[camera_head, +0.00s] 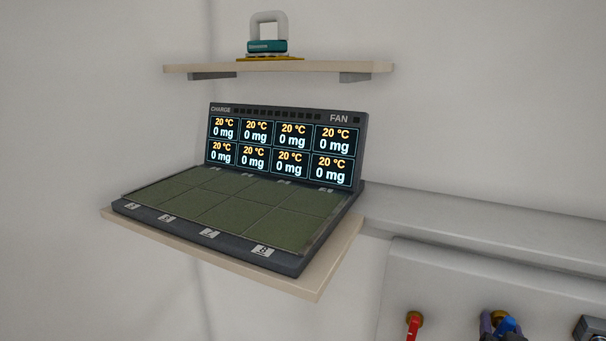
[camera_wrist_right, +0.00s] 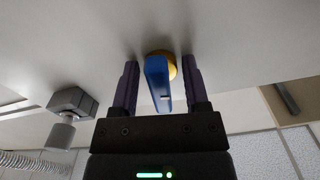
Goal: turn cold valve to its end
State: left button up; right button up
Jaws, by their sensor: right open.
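The cold valve has a blue lever (camera_wrist_right: 157,82) on a brass-yellow fitting (camera_wrist_right: 171,66) on a pale panel. In the right wrist view the lever lies between the two dark purple fingers of my right gripper (camera_wrist_right: 158,90), which is open. A gap shows on each side of the lever. In the head view the blue valve (camera_head: 507,325) and the purple fingertips (camera_head: 486,324) show at the bottom edge, partly cut off. My left gripper is not in view.
A red-handled valve (camera_head: 413,325) sits left of the blue one on the panel (camera_head: 440,275). A grey block-shaped fitting (camera_head: 592,330) is to the right. A console with displays (camera_head: 283,148) stands on a shelf (camera_head: 325,275). A higher shelf (camera_head: 330,67) carries a small teal device (camera_head: 266,46).

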jog(key=shift+s, duration=0.1)
jog(key=shift+c, duration=0.9)
jog(key=c, duration=0.5)
jog(key=n, duration=0.3)
jog(key=shift+r+n+p, duration=0.1)
jog(key=shift+n+p, duration=0.2)
jog(key=shift+p, duration=0.1)
jog(key=shift+n, duration=1.8)
jog(key=shift+p, duration=0.3)
jog(key=shift+n, duration=0.6)
